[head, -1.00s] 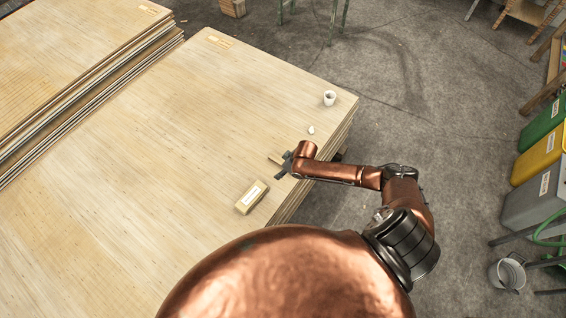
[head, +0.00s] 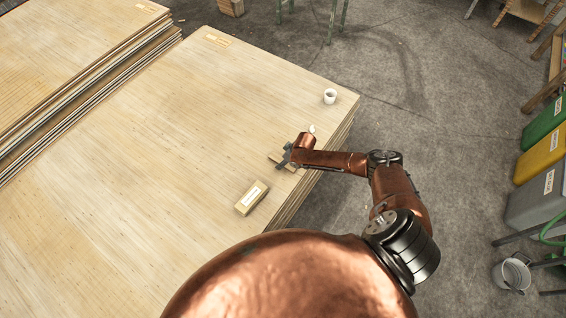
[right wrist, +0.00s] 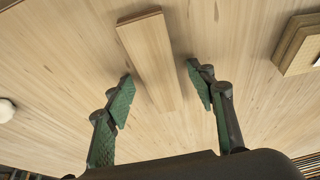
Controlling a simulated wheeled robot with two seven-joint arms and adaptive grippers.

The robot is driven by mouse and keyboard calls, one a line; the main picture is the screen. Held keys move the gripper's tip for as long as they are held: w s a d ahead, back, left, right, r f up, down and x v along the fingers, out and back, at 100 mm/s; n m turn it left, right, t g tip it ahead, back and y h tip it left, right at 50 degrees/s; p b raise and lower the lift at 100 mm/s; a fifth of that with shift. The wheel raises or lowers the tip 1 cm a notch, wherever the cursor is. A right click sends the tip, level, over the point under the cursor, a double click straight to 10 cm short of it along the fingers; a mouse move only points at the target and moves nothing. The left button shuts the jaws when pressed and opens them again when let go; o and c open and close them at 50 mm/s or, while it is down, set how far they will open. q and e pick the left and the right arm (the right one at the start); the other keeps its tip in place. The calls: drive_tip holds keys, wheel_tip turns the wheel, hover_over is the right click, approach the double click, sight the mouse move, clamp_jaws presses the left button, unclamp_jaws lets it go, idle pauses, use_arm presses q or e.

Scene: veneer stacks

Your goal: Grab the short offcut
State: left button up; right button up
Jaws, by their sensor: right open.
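The short offcut (right wrist: 150,62) is a flat, pale wooden strip lying on the veneer stack (head: 150,140). In the head view the offcut (head: 274,158) is partly hidden by my right gripper (head: 285,157). In the right wrist view my right gripper (right wrist: 165,95) is open and empty. Its green-padded fingers stand apart, one to each side of the offcut's near end, with gaps on both sides. The offcut's far end extends beyond the fingertips. My left gripper is in neither view.
A labelled wooden block (head: 252,198) lies near the stack's edge; the right wrist view shows it too (right wrist: 298,45). A white cup (head: 330,96) and a small white item (head: 312,129) are on the stack. Another stack (head: 60,60) stands left. The stack's middle is clear.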

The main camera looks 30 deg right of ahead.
drive_tip(key=shift+c, duration=0.4)
drive_tip(key=c, duration=1.2)
drive_tip(key=shift+r, duration=0.2)
